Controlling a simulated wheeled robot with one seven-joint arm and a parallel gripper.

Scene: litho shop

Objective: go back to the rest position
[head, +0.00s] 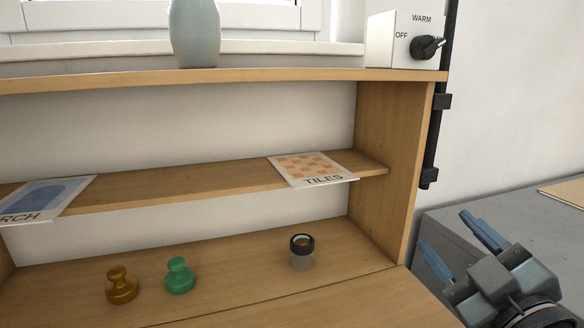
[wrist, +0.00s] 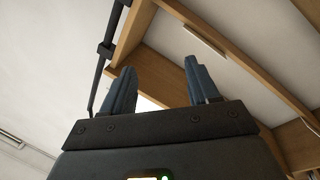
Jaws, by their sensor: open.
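My gripper (head: 455,246) is at the lower right of the head view, beside the wooden shelf unit and in front of a grey surface. Its two blue fingers are apart, with nothing between them. In the wrist view the gripper (wrist: 160,88) points up toward a pale ceiling or wall and wooden beams or boards, and the gap between the fingers is empty. The rest position itself is not marked in either view.
The wooden shelf unit (head: 392,165) holds a TILES card (head: 312,168), an ARCH-like card (head: 45,198), a brown knob (head: 121,286), a green knob (head: 179,276) and a black-rimmed jar (head: 301,252). A vase (head: 194,34) and switch box (head: 381,40) stand on top. A grey surface (head: 540,212) lies right.

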